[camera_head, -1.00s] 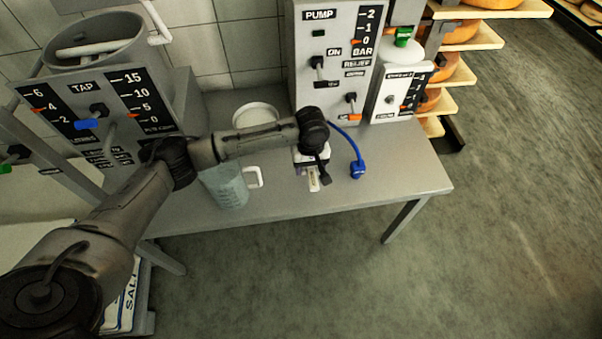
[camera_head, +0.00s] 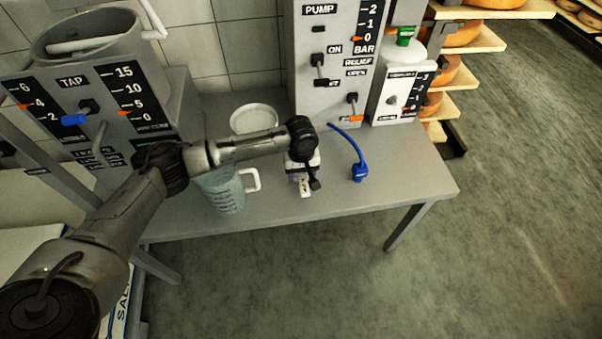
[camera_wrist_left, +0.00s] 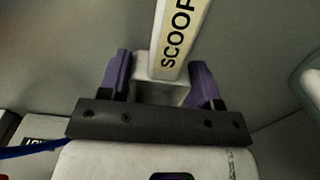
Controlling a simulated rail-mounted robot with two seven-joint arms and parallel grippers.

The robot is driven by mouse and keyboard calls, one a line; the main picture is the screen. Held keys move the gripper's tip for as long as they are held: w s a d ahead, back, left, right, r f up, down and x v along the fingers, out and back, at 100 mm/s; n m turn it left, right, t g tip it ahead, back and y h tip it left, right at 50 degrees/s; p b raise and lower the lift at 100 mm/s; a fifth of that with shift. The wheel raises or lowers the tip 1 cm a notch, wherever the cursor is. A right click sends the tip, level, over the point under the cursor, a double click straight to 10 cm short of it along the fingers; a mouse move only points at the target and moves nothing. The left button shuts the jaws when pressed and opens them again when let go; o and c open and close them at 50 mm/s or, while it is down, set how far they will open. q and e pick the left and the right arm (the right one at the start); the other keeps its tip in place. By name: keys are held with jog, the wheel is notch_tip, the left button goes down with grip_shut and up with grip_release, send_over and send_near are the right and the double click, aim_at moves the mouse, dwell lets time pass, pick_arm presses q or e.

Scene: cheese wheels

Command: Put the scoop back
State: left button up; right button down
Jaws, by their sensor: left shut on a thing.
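The scoop (camera_wrist_left: 180,40) shows in the left wrist view as a pale handle with a label reading SCOOP, running up from between my fingers. My left gripper (camera_wrist_left: 161,85) has its two purple fingers on either side of the handle's lower end and is shut on it. In the head view my left gripper (camera_head: 303,180) is over the front half of the steel table, and a small pale piece of the scoop (camera_head: 305,190) shows beneath it. The scoop's bowl cannot be made out. My right gripper is not in view.
A clear measuring jug (camera_head: 226,190) stands left of the gripper, close to my arm. A round white container (camera_head: 254,120) is behind it. A blue hose end (camera_head: 359,172) lies to the right. The pump panel (camera_head: 335,60) stands behind. The table's right end (camera_head: 425,185) is clear.

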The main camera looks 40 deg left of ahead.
pick_arm(q)
jog(key=o, duration=0.9)
jog(key=shift+f, duration=0.1)
notch_tip(320, 180, up, 12)
jog(key=p, duration=0.6)
